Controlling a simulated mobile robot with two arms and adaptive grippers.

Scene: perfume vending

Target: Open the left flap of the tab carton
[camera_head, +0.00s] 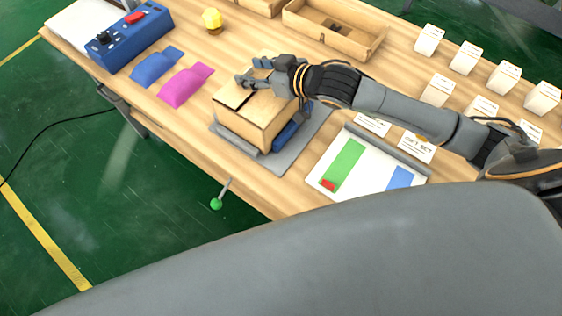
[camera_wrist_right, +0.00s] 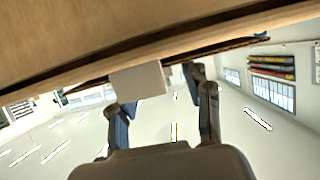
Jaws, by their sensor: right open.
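The tab carton (camera_head: 243,124) is a tan box standing on a grey mat (camera_head: 287,153) near the table's front edge. A dark seam shows across its top. My right gripper (camera_head: 250,73) is at the far upper edge of the carton, with its fingers apart. In the right wrist view, a pale tab (camera_wrist_right: 138,81) sticks out from the edge of a brown carton panel (camera_wrist_right: 90,45). The open fingers of my right gripper (camera_wrist_right: 160,100) stand below the panel, either side of the tab's tip. I cannot tell whether they touch it. My left gripper is out of view.
Blue (camera_head: 152,66) and pink (camera_head: 184,86) pouches lie left of the carton. A blue control box (camera_head: 131,40) stands at the far left, and a wooden tray (camera_head: 335,30) behind. A white board (camera_head: 330,163) and several white boxes (camera_head: 430,40) are to the right.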

